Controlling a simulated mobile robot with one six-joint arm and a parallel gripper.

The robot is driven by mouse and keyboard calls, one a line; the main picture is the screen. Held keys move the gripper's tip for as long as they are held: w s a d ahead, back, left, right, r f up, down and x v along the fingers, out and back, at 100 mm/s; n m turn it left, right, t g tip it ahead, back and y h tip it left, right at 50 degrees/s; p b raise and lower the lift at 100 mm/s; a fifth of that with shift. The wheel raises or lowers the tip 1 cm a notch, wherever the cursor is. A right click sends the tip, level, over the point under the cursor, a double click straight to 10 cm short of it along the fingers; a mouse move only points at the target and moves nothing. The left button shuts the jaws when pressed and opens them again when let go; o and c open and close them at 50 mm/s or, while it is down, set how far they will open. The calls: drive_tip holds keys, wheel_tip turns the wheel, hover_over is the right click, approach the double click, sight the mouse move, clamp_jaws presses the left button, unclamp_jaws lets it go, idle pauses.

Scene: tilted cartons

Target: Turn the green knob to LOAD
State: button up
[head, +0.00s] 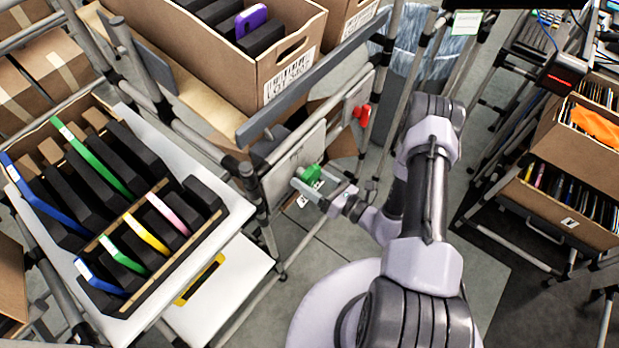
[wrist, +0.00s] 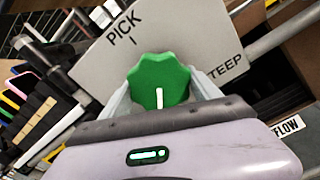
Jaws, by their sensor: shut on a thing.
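The green knob (wrist: 158,75) has a scalloped edge and sits on a grey panel (wrist: 185,35). Its white line shows on the knob's lower part in the wrist view, and the lower edge is hidden by my gripper. The panel reads PICK at upper left, with a tick below it, and STEEP at right. No LOAD label shows. In the head view the green knob (head: 312,172) is on the panel at the end of my arm. My gripper (head: 318,187) is shut on the knob, one finger on each side; it also shows in the wrist view (wrist: 160,98).
A red knob (head: 362,114) is on another panel to the upper right. A tilted carton (head: 290,62) rests on the rack above. A white shelf (head: 226,210) with black and coloured cases is at left. Frame posts stand close around the panel.

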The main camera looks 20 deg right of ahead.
drive_tip(key=shift+n, duration=0.6)
drive_tip(key=o, duration=1.4)
drive_tip(key=shift+c, duration=0.2)
drive_tip(key=shift+s+d, duration=0.1)
drive_tip(key=shift+d, duration=0.05)
drive_tip(key=p+v, duration=0.3)
drive_tip(key=v, duration=1.4)
